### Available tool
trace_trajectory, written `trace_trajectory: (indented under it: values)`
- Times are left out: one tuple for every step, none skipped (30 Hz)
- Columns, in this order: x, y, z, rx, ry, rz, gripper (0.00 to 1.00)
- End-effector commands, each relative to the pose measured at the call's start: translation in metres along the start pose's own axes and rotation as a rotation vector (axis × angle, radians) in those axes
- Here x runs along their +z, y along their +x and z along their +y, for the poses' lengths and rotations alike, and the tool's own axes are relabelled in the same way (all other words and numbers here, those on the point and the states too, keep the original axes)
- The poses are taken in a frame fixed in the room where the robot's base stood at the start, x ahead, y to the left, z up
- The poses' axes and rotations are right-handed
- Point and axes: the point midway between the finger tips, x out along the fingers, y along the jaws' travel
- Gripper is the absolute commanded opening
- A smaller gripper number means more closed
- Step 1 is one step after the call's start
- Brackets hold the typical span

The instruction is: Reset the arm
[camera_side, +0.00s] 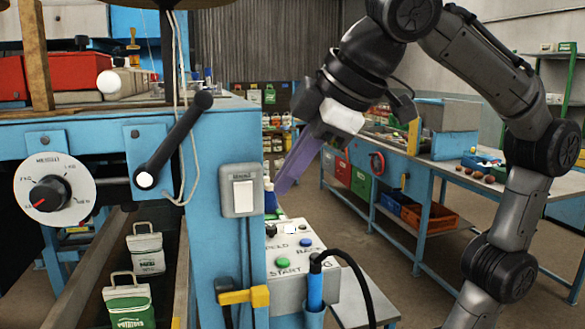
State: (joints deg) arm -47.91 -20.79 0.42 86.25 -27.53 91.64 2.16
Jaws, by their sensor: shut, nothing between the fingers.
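My gripper (283,187) has purple fingers that are shut with nothing between them. It hangs at mid-picture, angled down and to the left, just right of the blue machine and above the control panel (290,258). The panel has a green START button (283,264), a blue button (306,242) and a dark switch. The fingertips seem apart from the buttons, though the depth is hard to judge. My arm reaches in from the right side of the picture.
The blue machine (105,165) fills the left, with a dial (52,188), a black lever (176,140) and a light switch (241,191). Sacks (129,306) stand in its channel. A black cable curves beside the panel. A blue workbench (352,150) stands behind; open floor lies between.

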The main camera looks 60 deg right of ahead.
Motion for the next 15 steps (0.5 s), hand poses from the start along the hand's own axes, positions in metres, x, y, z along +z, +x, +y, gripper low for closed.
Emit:
trace_trajectory:
  values:
    - [-0.0001,-0.0035,-0.0012,-0.001,-0.002,0.001,0.00]
    - [0.0001,-0.0050,-0.0016,-0.001,-0.002,0.000,0.00]
    - [0.0002,-0.0067,-0.0019,-0.001,-0.002,0.001,0.00]
    - [0.0003,-0.0076,-0.0019,-0.001,-0.002,0.000,0.00]
    - [0.0004,-0.0083,-0.0019,0.000,-0.001,0.000,0.00]
    - [0.0006,-0.0089,-0.0018,0.000,0.000,-0.001,0.00]
    - [0.0007,-0.0091,-0.0018,0.000,0.000,-0.001,0.00]
    - [0.0008,-0.0093,-0.0018,0.000,0.000,-0.002,0.00]
    - [0.0008,-0.0093,-0.0018,0.001,0.001,-0.002,0.00]
    - [0.0008,-0.0093,-0.0018,0.001,0.001,-0.002,0.00]
    - [0.0009,-0.0092,-0.0018,0.001,0.001,-0.002,0.00]
    - [0.0008,-0.0091,-0.0018,0.000,0.000,-0.002,0.00]
    - [0.0008,-0.0091,-0.0018,0.000,0.000,-0.002,0.00]
    - [0.0008,-0.0091,-0.0018,0.000,0.000,-0.002,0.00]
    - [0.0008,-0.0091,-0.0018,0.000,0.000,-0.002,0.00]
